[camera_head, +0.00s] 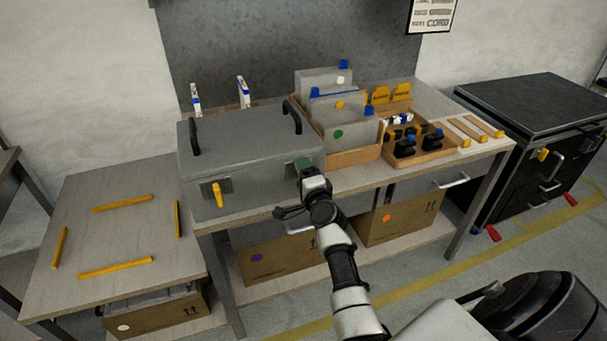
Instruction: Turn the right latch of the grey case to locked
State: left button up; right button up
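The grey case (255,135) sits shut on the workbench, with two black handles on its lid. Its left latch (217,193) is a yellow lever on a dark plate, hanging roughly vertical. At the right latch, a dark green patch (303,164) shows at the front right; no yellow lever is visible there, as my gripper covers most of that spot. My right gripper (311,178) is up against or just in front of this latch. Its fingertips are too small and covered to tell whether they are open or touching. My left gripper is not in view.
A wooden tray (355,157) with grey panels stands close right of the case, with small black and blue parts beyond. Cardboard boxes (275,260) lie on the shelf below. A low table (110,225) with yellow strips stands left, a black cabinet (530,105) right.

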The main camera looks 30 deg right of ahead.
jog(key=shift+f+m, duration=0.1)
jog(key=shift+m, duration=0.3)
jog(key=o, duration=0.9)
jog(key=shift+o, duration=0.2)
jog(key=v, duration=1)
jog(key=shift+s, duration=0.35)
jog(key=shift+a, duration=0.15)
